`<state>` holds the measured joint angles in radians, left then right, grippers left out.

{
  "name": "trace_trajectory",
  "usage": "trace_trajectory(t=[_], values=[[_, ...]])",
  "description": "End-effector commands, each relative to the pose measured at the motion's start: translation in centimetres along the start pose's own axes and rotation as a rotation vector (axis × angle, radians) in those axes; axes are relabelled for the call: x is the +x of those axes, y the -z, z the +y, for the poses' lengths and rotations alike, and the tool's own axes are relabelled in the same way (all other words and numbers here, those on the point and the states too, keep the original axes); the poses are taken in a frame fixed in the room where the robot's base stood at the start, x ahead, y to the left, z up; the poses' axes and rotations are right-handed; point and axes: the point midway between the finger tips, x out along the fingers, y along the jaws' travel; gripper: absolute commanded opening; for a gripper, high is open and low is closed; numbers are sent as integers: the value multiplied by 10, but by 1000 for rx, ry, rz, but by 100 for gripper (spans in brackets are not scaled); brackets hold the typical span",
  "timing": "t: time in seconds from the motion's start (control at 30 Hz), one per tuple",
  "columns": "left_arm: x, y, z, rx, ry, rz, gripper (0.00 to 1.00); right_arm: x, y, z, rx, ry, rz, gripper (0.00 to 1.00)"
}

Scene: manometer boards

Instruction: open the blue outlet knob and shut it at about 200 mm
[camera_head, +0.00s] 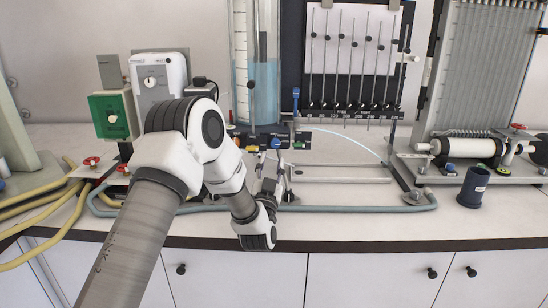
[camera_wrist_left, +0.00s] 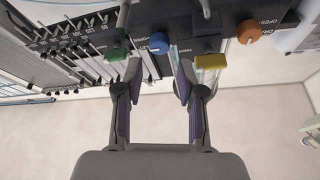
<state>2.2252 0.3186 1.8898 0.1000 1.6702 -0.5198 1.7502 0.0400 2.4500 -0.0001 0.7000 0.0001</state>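The blue outlet knob (camera_head: 276,143) sits low on the front of the dark fitting below the water tank. In the left wrist view the blue knob (camera_wrist_left: 158,43) shows between and beyond my fingertips, with no visible contact. My left gripper (camera_head: 270,188) is in front of and below the knob in the head view. In the left wrist view my left gripper (camera_wrist_left: 158,72) has its two fingers apart, with nothing between them. The clear tank (camera_head: 256,85) holds blue water; its scale marks are too small to read. My right gripper is not in view.
A green knob (camera_wrist_left: 118,54) and a yellow knob (camera_wrist_left: 211,62) flank the blue one closely; an orange knob (camera_wrist_left: 249,31) is farther right. A manometer board (camera_head: 350,60) stands behind. A dark cup (camera_head: 473,187) stands at right. A grey hose (camera_head: 350,208) runs along the bench front.

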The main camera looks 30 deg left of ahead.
Motion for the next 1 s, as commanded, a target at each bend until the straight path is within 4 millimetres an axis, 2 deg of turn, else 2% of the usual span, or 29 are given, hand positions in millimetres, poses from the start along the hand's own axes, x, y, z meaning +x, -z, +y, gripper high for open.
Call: trace_trajectory(t=[0.1, 0.3, 0.6, 0.67, 0.7, 0.73, 1.0], values=[[24, 4, -2, 0, 2, 3, 39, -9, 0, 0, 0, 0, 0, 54], [57, 2, -1, 1, 1, 1, 39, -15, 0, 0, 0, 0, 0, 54], [63, 1, -1, 1, -1, -1, 39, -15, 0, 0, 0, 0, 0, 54], [63, 1, -1, 1, -1, -1, 21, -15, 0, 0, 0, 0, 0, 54], [63, 1, -1, 2, -1, -1, 7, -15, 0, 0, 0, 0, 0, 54], [63, 1, -1, 2, -1, -1, 0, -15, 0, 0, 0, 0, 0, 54], [62, 0, 0, -4, 1, -1, 0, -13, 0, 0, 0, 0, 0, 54]])
